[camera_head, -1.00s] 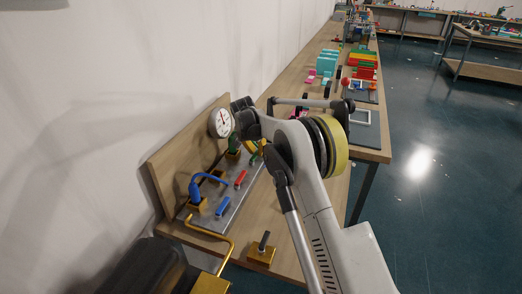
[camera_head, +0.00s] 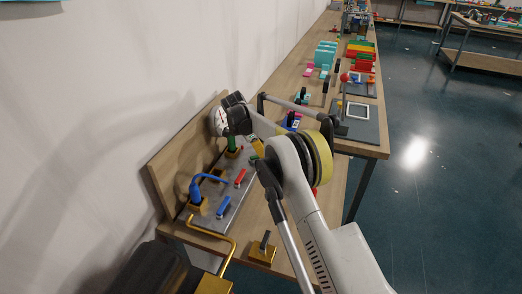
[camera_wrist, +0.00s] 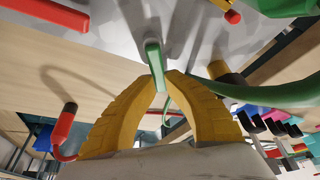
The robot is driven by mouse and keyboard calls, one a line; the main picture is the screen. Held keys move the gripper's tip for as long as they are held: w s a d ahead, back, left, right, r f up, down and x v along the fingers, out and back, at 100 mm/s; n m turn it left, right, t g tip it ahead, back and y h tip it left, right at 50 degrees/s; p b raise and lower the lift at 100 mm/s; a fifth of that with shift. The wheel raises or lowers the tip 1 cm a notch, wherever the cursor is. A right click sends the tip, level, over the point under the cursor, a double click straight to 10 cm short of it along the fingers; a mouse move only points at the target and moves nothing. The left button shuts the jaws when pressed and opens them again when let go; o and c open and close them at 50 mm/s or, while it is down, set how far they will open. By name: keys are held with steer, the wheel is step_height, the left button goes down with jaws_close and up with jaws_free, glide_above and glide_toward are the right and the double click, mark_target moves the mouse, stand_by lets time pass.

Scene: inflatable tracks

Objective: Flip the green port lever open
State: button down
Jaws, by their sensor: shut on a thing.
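In the wrist view, the green port lever (camera_wrist: 155,62) is a slim green bar standing out from the grey plate. My gripper (camera_wrist: 162,82) has its two yellow fingers brought together at the lever's near end, shut on it. A green curved hose (camera_wrist: 275,95) passes just right of the fingers. In the head view, my arm covers most of the gripper, and only a bit of yellow finger (camera_head: 257,146) shows. A green fitting (camera_head: 232,147) stands on the plate (camera_head: 228,205) close by. How far the lever is turned is hard to tell.
A red lever (camera_head: 240,178), a blue lever (camera_head: 223,206) and a blue hose (camera_head: 196,190) are on the nearer part of the plate. A wooden backboard (camera_head: 172,172) stands along the wall side. A gold block (camera_head: 263,252) with a dark handle sits near the bench front.

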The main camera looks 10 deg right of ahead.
steer(key=m, duration=0.1)
steer(key=s+m+g, duration=0.1)
steer(key=m, duration=0.1)
steer(key=shift+s+m+p, duration=0.25)
steer(key=shift+m+p, duration=0.05)
steer(key=shift+p, duration=0.05)
steer(key=shift+s+a+f+m+g+y, duration=0.1)
steer(key=shift+s+m+g, duration=0.15)
steer(key=shift+m, duration=0.35)
steer(key=shift+s+a+r+m+g+y, duration=0.1)
steer(key=shift+s+m+g, duration=0.1)
steer(key=shift+m+g, duration=0.3)
steer(key=shift+s+f+m+g+y, duration=0.1)
steer(key=shift+s+m+g, duration=0.1)
steer(key=shift+m, duration=0.5)
steer(key=c, duration=1.4)
jaws_free()
step_height(320, 180, up, 10)
steer(key=shift+p, duration=0.3)
